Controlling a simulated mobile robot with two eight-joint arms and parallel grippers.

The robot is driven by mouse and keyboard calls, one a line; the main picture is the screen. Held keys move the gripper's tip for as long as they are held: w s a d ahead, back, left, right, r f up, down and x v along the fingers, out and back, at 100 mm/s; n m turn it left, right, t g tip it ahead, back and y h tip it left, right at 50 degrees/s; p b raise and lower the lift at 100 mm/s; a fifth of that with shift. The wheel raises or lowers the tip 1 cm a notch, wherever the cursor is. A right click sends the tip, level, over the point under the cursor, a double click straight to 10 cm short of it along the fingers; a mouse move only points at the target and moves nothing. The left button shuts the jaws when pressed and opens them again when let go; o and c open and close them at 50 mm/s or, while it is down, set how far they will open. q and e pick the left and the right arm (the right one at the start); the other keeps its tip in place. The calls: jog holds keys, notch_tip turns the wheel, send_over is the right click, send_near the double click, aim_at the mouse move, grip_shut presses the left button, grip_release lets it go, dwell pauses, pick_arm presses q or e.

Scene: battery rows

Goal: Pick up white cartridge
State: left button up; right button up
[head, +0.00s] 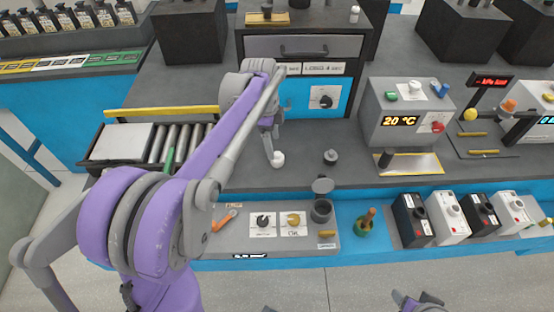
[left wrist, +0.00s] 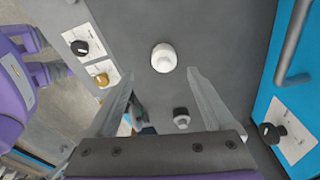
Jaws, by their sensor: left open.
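A small white rounded piece, which looks like the white cartridge (head: 278,159), stands on the dark grey worktop in front of the drawer unit. It also shows in the left wrist view (left wrist: 163,57), just beyond and between the fingertips. My left gripper (head: 272,146) is open and points down over it, with no visible grip on it. The left gripper's two fingers spread wide in the left wrist view (left wrist: 161,74). Part of my right gripper (head: 418,302) shows at the bottom edge, too cut off to judge.
A dark-topped grey piece (head: 330,157) stands to the right of the white one. A drawer unit (head: 300,47) is behind, a roller conveyor (head: 178,141) left, a heater box (head: 405,110) right. Black and white battery boxes (head: 448,217) line the front right. A panel with knobs (head: 278,240) is nearer.

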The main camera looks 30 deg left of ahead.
aim_at(277, 153)
pick_arm(q)
jog(key=f, duration=0.4)
jog(key=w+d+f, duration=0.1)
jog(key=f, duration=0.1)
jog(key=shift+f, duration=0.35)
grip_shut()
